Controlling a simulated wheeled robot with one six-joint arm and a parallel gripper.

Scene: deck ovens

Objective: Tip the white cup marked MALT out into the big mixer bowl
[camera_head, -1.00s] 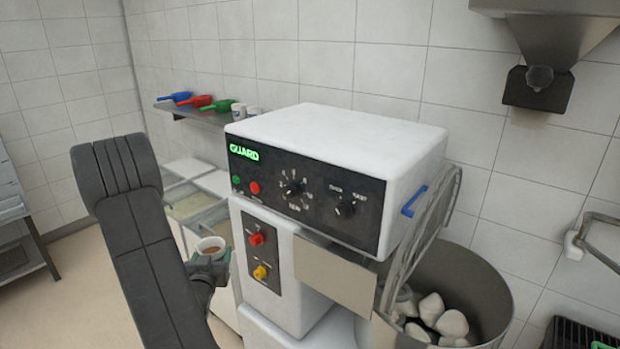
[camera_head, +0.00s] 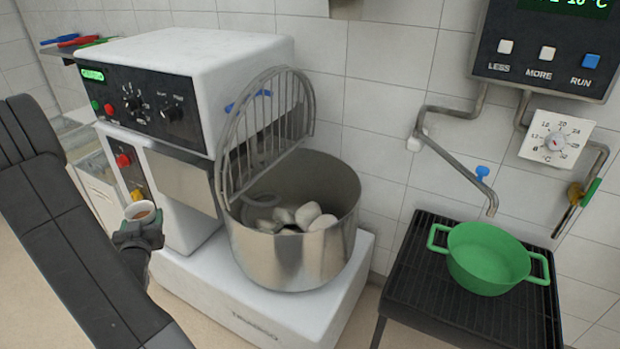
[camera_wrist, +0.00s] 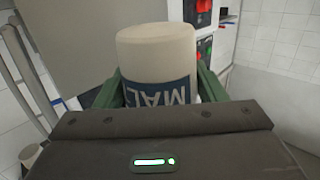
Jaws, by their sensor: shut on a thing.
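The white cup (camera_head: 141,212) is upright in my gripper (camera_head: 139,233), with brown contents showing at its top. In the wrist view the cup (camera_wrist: 158,55) sits between my gripper's green fingers (camera_wrist: 160,88), and its blue label shows upside-down letters reading MAL. My gripper is shut on the cup, left of the big mixer bowl (camera_head: 290,262) and apart from it. The steel bowl stands open at the top with several pale lumps (camera_head: 305,214) inside. The wire guard (camera_head: 262,135) is raised, standing up at the bowl's left side.
The white mixer body (camera_head: 190,60) with its control panel stands behind the cup and bowl. A green two-handled tub (camera_head: 487,258) sits on a black rack (camera_head: 440,300) at the right, under a bent pipe (camera_head: 455,160). Coloured scoops (camera_head: 78,41) lie on the back left shelf.

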